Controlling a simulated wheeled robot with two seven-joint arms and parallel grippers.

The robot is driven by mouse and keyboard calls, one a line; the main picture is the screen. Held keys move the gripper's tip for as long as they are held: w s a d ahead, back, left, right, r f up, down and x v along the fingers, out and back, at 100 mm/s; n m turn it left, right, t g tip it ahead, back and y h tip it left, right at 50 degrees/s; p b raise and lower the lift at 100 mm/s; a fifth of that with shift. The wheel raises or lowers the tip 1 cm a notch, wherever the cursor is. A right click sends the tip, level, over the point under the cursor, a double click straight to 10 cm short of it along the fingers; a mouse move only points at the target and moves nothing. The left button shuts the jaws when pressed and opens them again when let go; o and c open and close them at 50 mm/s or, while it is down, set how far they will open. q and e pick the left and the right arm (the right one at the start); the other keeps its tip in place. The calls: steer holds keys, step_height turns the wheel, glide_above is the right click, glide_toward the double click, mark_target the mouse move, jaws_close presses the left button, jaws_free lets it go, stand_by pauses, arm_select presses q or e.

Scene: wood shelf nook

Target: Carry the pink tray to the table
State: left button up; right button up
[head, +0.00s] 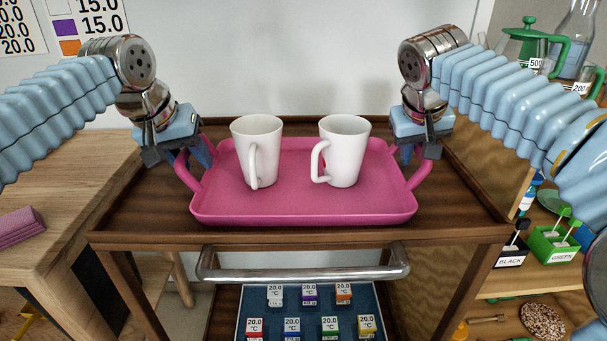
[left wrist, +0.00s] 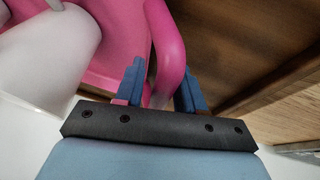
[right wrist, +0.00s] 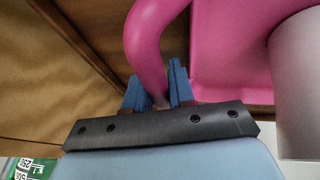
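The pink tray (head: 300,204) is level on or just above the brown wooden cart top; I cannot tell if it touches. Two white mugs, a left one (head: 262,150) and a right one (head: 346,150), stand upright on it. My left gripper (head: 180,155) has its fingers around the tray's left handle, which also shows between the fingers in the left wrist view (left wrist: 163,60). My right gripper (head: 416,152) has its fingers around the right handle, also seen in the right wrist view (right wrist: 150,40). Both grippers look closed on the handles. A light wooden table (head: 50,180) stands at the left.
The cart (head: 130,215) has a raised rim and a metal bar (head: 300,274) in front. Its lower shelf holds a blue tray (head: 260,297) with small colored boxes. A purple block (head: 20,226) lies on the table. Shelves with a green box (head: 552,245) and glassware stand at the right.

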arm_select(q)
steer(key=shift+c, duration=1.2)
arm_select(e)
steer(key=shift+c, duration=1.2)
arm_select(q)
steer(key=shift+a, duration=0.15)
jaws_close()
arm_select(e)
steer(key=shift+d, duration=0.1)
jaws_close()
steer(key=shift+r, duration=0.1)
arm_select(q)
steer(key=shift+r, duration=0.1)
